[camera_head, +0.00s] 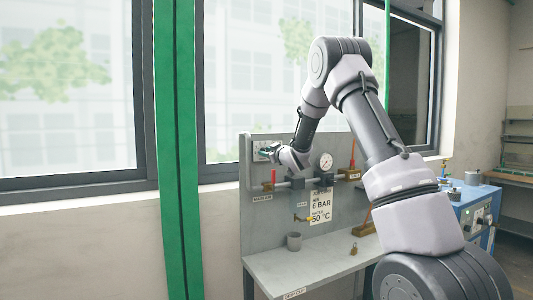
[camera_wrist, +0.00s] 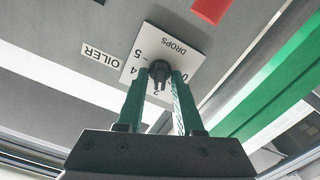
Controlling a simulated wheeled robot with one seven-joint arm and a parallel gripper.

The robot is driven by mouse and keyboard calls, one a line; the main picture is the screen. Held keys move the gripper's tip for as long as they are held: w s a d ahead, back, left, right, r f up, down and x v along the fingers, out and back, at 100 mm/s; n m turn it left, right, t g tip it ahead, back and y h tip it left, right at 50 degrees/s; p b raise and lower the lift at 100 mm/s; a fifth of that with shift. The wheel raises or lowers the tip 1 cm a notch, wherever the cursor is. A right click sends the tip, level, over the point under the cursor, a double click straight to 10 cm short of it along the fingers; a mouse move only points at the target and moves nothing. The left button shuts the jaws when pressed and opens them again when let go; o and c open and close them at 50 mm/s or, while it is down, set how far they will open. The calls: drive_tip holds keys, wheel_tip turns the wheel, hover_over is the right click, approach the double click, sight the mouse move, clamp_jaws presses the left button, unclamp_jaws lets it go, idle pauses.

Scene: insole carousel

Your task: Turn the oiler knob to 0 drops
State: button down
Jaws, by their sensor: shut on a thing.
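The oiler knob (camera_wrist: 160,73) is black and sits on a white dial plate (camera_wrist: 183,45) marked DROPS. Digits such as 5, 4 and 2 show around it, partly covered by my fingers. An OILER label (camera_wrist: 100,56) is beside the plate. My gripper (camera_wrist: 160,84) is shut on the knob, one green finger on each side of it. The knob's exact setting cannot be read. In the head view, my gripper (camera_head: 268,152) reaches the white plate (camera_head: 259,147) at the upper left of the grey panel; the knob is too small to make out there.
The grey panel (camera_head: 285,218) carries a round gauge (camera_head: 326,160), pipes, a red-handled valve (camera_head: 273,176) and a 6 BAR sign (camera_head: 320,207). A green post (camera_head: 180,150) stands left of the panel.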

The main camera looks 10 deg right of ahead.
drive_tip(key=shift+a+f+n, duration=0.1)
drive_tip(key=shift+n, duration=3.75)
drive_tip(key=shift+a+f+n, duration=0.1)
drive_tip(key=shift+n, duration=3.75)
drive_tip(key=shift+d, duration=0.1)
drive_tip(key=c, duration=0.8)
unclamp_jaws()
drive_tip(key=shift+c, duration=0.2)
drive_tip(key=shift+s, duration=0.1)
drive_tip(key=v, duration=1)
drive_tip(key=shift+s, duration=0.35)
drive_tip(key=shift+d, duration=0.1)
